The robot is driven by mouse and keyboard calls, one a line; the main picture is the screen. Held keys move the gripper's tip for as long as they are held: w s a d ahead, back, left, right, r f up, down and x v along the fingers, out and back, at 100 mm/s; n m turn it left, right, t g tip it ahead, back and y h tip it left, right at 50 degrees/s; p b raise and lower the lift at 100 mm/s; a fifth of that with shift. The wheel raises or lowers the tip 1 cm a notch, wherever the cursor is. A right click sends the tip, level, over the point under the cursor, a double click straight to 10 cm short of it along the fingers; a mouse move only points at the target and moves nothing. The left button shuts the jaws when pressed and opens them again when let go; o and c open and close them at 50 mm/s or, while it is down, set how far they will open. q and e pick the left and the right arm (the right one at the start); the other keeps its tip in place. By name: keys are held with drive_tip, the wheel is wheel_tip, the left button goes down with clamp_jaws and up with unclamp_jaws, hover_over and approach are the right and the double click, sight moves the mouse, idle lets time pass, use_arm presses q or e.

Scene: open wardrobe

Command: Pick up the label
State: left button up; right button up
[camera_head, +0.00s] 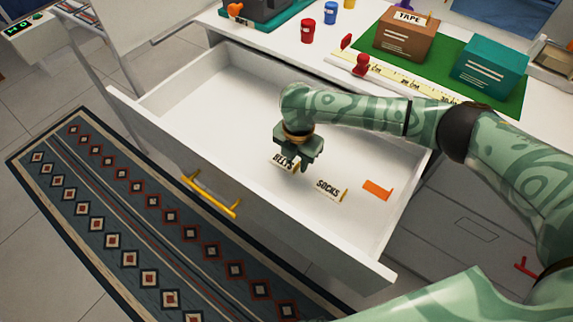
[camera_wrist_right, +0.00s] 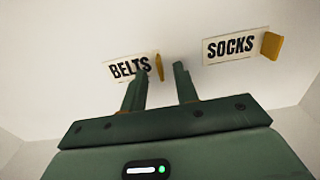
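Two white labels with black print lie on the drawer floor, each with a yellow tab at its right end. The BELTS label (camera_head: 280,161) is partly hidden by my right gripper in the head view; the wrist view shows it (camera_wrist_right: 127,68) just beyond the left fingertip. The SOCKS label (camera_head: 328,188) lies to the right, clear of the fingers, and shows in the wrist view (camera_wrist_right: 230,46). My right gripper (camera_head: 297,168) points down over the drawer, near the BELTS tab. Its fingers (camera_wrist_right: 159,72) are apart with nothing held between them. My left gripper is out of view.
The labels lie inside the open white drawer (camera_head: 180,100), whose front has a yellow handle (camera_head: 210,196). An orange piece (camera_head: 377,189) lies right of SOCKS. The drawer's left part is bare. Above stand a brown TAPE box (camera_head: 405,40) and a teal box (camera_head: 488,70).

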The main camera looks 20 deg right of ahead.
drive_tip(key=shift+f, duration=0.75)
drive_tip(key=shift+r, duration=0.2)
clamp_jaws()
drive_tip(key=shift+r, duration=0.1)
